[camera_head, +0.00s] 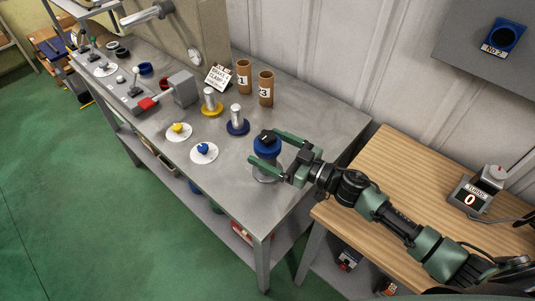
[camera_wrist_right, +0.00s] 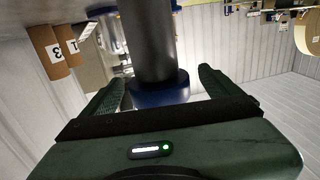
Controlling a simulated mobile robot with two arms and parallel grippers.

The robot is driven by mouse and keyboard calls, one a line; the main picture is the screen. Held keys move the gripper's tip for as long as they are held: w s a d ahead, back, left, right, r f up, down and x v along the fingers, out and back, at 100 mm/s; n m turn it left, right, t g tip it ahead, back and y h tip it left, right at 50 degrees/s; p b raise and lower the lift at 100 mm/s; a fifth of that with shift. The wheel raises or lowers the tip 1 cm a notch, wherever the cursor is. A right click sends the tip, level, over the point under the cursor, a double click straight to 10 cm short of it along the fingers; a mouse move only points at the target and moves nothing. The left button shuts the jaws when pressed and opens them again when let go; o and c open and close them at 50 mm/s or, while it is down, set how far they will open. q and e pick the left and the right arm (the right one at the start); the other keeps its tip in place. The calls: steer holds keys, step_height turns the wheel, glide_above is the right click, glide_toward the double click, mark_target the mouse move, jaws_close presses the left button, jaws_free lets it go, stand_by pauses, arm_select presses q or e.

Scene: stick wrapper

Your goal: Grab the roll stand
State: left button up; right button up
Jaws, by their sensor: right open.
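My right gripper (camera_head: 265,148) is open, one finger on each side of the stand at about the height of the blue part. It also shows in the right wrist view (camera_wrist_right: 160,77). I cannot tell whether the fingers touch it. My left gripper is not in view.
A blue-based post (camera_head: 237,123) and a yellow-based post (camera_head: 211,104) stand to the left. Brown tubes (camera_head: 265,88) are behind. White discs with a yellow knob (camera_head: 179,128) and a blue knob (camera_head: 203,149) lie nearby. A wooden table (camera_head: 385,165) is at the right. The bench's front right corner is clear.

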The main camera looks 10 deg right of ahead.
mark_target(258, 140)
steer(key=x, duration=0.3)
steer(key=shift+w+r+p, duration=0.1)
steer(key=shift+r+p, duration=0.1)
steer(key=shift+p, duration=0.1)
steer(key=shift+w+a+f, duration=0.1)
steer(key=shift+w+a, duration=0.2)
steer(key=c, duration=2)
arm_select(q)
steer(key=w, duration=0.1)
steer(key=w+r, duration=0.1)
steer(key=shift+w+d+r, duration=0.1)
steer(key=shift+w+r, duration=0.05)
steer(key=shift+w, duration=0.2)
arm_select(e)
jaws_close()
